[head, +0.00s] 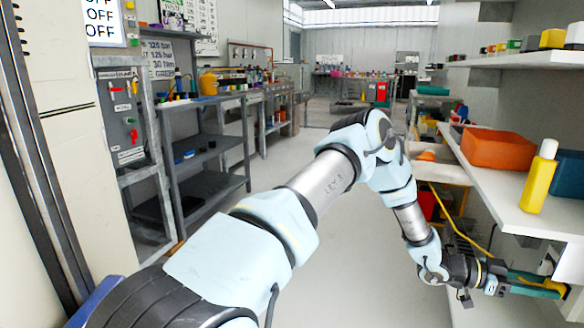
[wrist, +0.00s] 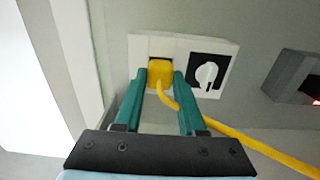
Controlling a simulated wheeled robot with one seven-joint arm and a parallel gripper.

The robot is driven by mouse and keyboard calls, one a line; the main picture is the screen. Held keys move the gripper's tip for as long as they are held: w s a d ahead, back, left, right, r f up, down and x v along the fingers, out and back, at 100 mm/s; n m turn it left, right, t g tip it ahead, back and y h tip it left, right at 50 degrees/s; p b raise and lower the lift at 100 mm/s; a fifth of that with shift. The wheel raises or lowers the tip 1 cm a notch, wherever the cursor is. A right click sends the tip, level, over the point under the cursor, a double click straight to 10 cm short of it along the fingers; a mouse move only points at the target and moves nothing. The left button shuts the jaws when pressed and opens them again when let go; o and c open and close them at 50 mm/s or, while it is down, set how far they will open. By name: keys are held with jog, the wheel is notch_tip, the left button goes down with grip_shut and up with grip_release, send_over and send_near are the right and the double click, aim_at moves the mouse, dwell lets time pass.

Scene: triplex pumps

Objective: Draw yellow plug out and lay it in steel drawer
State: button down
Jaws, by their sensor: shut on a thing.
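The yellow plug (wrist: 160,74) sits at the left socket of a white wall plate (wrist: 226,62) in the wrist view. Its yellow cord (wrist: 250,142) runs off to the right and also shows in the head view (head: 453,212). My gripper (wrist: 161,80) has its green fingers on either side of the plug and is shut on it. In the head view my gripper (head: 540,285) reaches under the shelf at the lower right, and the plug is hidden there. I cannot make out a steel drawer in either view.
A black and white rotary switch (wrist: 206,73) is right beside the plug. A grey box (wrist: 292,76) is mounted farther right. Above my gripper, a white shelf (head: 480,178) holds an orange bin (head: 495,148) and a yellow bottle (head: 539,180). The aisle floor (head: 300,165) is clear.

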jog(key=p+v, duration=0.1)
jog(key=v, duration=0.6)
dwell(1.4)
dwell(0.5)
